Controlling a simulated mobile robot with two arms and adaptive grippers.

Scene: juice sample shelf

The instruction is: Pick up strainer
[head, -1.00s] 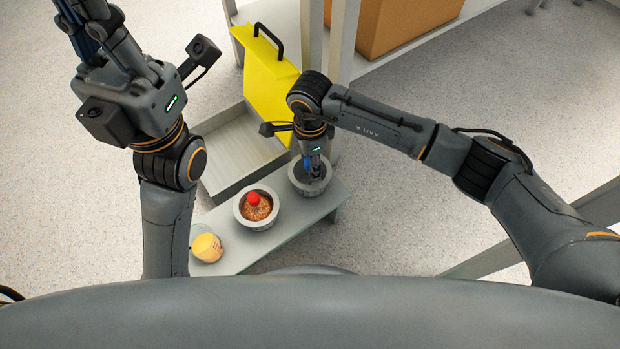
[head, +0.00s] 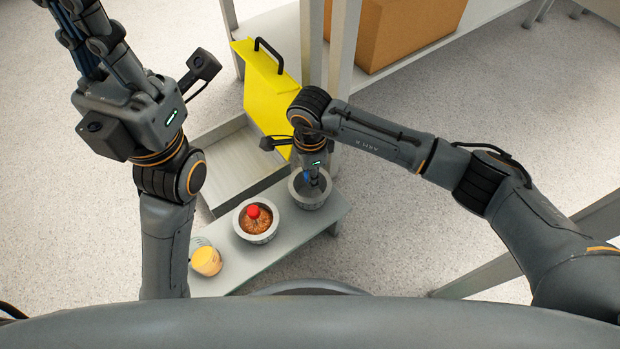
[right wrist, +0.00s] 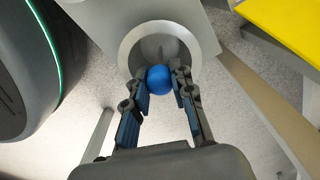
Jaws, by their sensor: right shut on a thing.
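My right gripper (head: 312,180) reaches down into a grey bowl (head: 325,198) on a low bench. In the right wrist view its fingertips (right wrist: 165,82) are shut on a blue ball (right wrist: 168,72), inside the bowl's pale rim (right wrist: 126,46). Whether the ball is the knob of a strainer, and whether it is lifted, I cannot tell. A second bowl (head: 241,232) beside it holds orange-brown contents with a red ball (head: 253,211) on top. My left gripper (head: 75,35) is at the upper left, away from the bench and partly cut off; its opening is unclear.
A cup of yellow-orange juice (head: 206,261) stands on the bench (head: 248,267) left of the bowls. Behind are an open grey tray (head: 228,172), a yellow panel with a black handle (head: 265,88), shelf posts (head: 343,45) and a brown box (head: 415,30).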

